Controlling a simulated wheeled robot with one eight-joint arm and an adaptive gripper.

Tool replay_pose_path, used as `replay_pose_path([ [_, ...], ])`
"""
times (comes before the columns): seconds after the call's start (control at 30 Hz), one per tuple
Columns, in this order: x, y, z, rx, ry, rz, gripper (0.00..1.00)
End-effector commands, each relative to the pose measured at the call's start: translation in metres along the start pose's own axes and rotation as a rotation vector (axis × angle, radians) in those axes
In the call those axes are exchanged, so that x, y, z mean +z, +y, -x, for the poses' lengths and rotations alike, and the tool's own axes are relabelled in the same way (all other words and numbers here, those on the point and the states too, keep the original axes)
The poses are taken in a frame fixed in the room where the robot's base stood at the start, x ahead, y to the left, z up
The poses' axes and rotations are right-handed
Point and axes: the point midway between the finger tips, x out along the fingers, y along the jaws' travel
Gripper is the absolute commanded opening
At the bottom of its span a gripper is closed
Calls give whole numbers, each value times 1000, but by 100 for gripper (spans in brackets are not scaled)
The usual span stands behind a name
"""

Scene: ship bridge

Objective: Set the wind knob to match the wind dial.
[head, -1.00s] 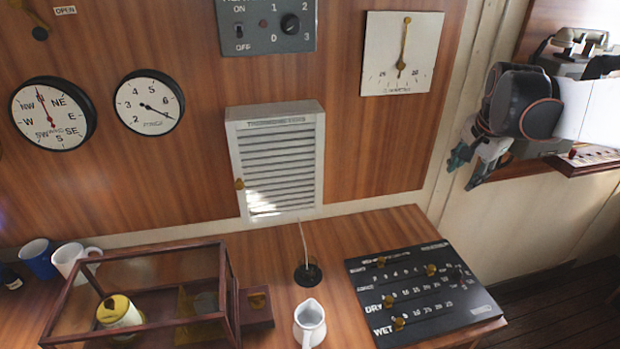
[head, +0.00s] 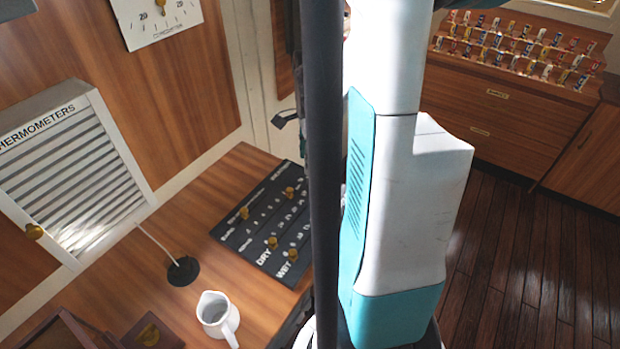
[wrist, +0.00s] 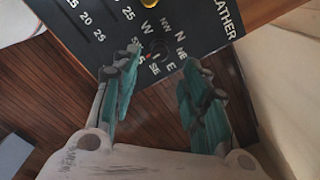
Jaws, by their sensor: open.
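The dark wind knob (wrist: 158,49) sits on the black weather panel (wrist: 97,52), ringed by white compass letters. My gripper (wrist: 162,61) is open and empty in the wrist view. Its teal fingertips reach over the panel's near edge, one on each side of the knob; I cannot tell if they touch the panel. In the head view the panel (head: 256,236) shows, but my arm hides its right part with the knob. The wind dial is out of view.
A white jug (head: 215,318) and a black holder with a thin stick (head: 183,270) stand on the wooden desk (head: 165,228) left of the panel. Brass knobs (head: 272,243) stick up from the panel. Dark floor (head: 520,260) is open on the right.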

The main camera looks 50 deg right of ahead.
Motion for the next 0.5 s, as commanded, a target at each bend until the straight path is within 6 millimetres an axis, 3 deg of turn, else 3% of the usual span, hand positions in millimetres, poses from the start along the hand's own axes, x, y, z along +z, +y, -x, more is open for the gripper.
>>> replay_pose_path([
  [0.03, 0, 0, -14, 0, 0, 0, 41],
  [0.2, 0, -1, -44, 0, 0, 1, 41],
  [0.5, 0, 0, -69, 0, 0, 2, 41],
])
